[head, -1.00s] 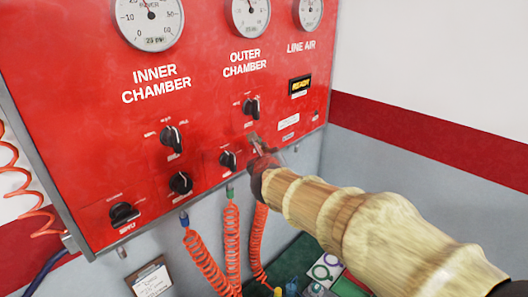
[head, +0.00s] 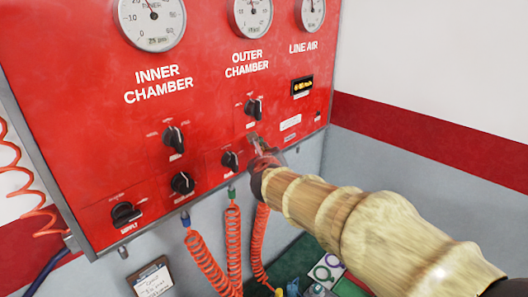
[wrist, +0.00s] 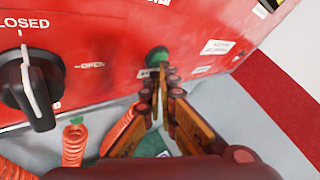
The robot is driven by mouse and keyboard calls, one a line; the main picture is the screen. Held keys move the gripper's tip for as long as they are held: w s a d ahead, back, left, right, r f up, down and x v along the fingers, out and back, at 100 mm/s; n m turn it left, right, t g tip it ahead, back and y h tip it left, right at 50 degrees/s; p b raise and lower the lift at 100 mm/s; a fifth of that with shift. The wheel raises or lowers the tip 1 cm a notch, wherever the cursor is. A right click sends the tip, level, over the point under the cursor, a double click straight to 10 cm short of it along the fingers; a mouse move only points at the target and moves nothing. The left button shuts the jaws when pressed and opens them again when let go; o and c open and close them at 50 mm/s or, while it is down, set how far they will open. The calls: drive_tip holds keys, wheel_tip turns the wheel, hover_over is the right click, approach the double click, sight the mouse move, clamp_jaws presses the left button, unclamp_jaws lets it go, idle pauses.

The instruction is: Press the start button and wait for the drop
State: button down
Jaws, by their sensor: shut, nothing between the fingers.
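A green round button (wrist: 157,56) sits on the red panel in the wrist view. My gripper (wrist: 164,76) is shut and empty, with its fingertips right at the button's lower edge in that view. I cannot tell whether they touch it or how far it is pushed in. In the head view my gripper (head: 258,142) is against the lower right part of the red panel (head: 90,135), and the button is hidden behind it. A small display (head: 302,86) under LINE AIR shows lit yellow characters that I cannot read.
A black knob (wrist: 30,88) marked CLOSED and OPEN is left of my gripper. Several other knobs, such as the supply knob (head: 125,212), line the panel. Orange coiled hoses (head: 207,262) hang below. A framed note (head: 152,279) is at lower left.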

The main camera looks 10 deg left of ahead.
drive_tip(key=shift+s+d, duration=0.2)
drive_tip(key=shift+s+d+b, duration=0.5)
drive_tip(key=shift+s+d, duration=0.45)
drive_tip(key=shift+d, duration=0.25)
drive_tip(key=shift+s+d+b, duration=0.5)
drive_tip(key=shift+s+d, duration=0.4)
drive_tip(key=shift+d, duration=0.25)
